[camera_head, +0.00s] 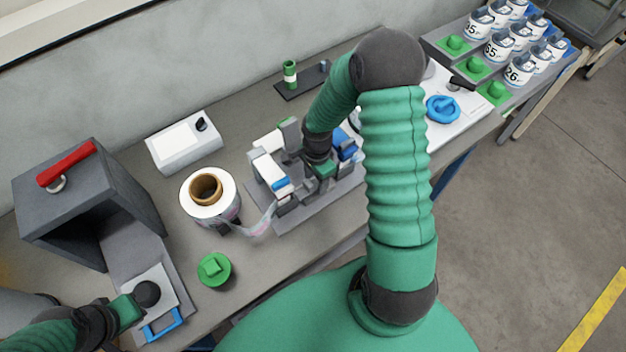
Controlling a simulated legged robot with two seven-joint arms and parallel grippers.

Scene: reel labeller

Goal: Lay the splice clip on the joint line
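My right arm reaches across the middle of the picture, and its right gripper (318,166) is down among the parts of the labeller (285,195). The arm and small grey, green and blue parts crowd around its fingertips, so I cannot tell whether it is open or holds something. I cannot pick out the splice clip or the joint line for certain. A white reel (210,196) with a brown core stands left of the labeller, and a pale strip (255,224) runs from it to the labeller. My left arm is at the lower left; its fingers cannot be made out.
A dark box (85,205) with a red handle stands at the left. A white device (184,143) is near the wall. A green knobbed disc (214,269) lies in front of the reel. A blue round piece (443,109) and several white labelled containers (500,45) are at right.

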